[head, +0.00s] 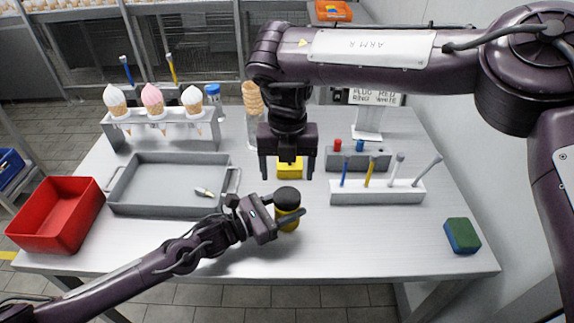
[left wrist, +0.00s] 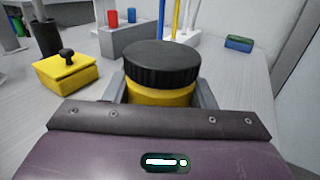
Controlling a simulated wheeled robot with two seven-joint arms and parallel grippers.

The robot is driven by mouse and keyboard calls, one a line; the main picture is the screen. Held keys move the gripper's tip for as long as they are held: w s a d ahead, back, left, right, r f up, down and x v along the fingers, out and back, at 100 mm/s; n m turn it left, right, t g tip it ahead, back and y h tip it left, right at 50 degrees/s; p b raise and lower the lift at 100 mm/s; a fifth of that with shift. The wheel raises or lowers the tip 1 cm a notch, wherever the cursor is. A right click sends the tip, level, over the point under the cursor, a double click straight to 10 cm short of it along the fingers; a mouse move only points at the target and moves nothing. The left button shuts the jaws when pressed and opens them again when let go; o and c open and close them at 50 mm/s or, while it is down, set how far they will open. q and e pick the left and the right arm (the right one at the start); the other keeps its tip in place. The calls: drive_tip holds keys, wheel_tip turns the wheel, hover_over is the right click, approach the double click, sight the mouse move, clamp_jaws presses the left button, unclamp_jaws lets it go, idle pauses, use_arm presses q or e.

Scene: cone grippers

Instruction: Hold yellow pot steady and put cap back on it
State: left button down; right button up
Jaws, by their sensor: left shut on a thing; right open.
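The yellow pot (head: 289,226) stands upright on the table in front of the grey tray's right side. The black ridged cap (head: 287,194) rests level on its top; I cannot tell how tight it is. In the left wrist view the pot (left wrist: 160,95) sits between my fingers, with the cap (left wrist: 160,62) above them. My left gripper (head: 279,212) is shut on the pot's body. My right gripper (head: 286,174) is open and empty, pointing down behind the pot. Its fingers appear either side of a yellow box in the head view.
The yellow box (left wrist: 66,74) has a black knob. A grey tray (head: 172,160) holds a small tool. A white rack (head: 378,195) holds several sticks. A red bin (head: 57,213) and a green-blue sponge (head: 462,235) stand near the edges.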

sight(287, 196)
use_arm(q)
drive_tip(key=shift+f, duration=0.1)
use_arm(e)
wheel_tip(287, 196, down, 7)
drive_tip(key=shift+f, duration=0.15)
drive_tip(key=c, duration=1)
drive_tip(key=o, duration=1.2)
drive_tip(key=shift+c, duration=0.2)
wheel_tip(287, 196, up, 12)
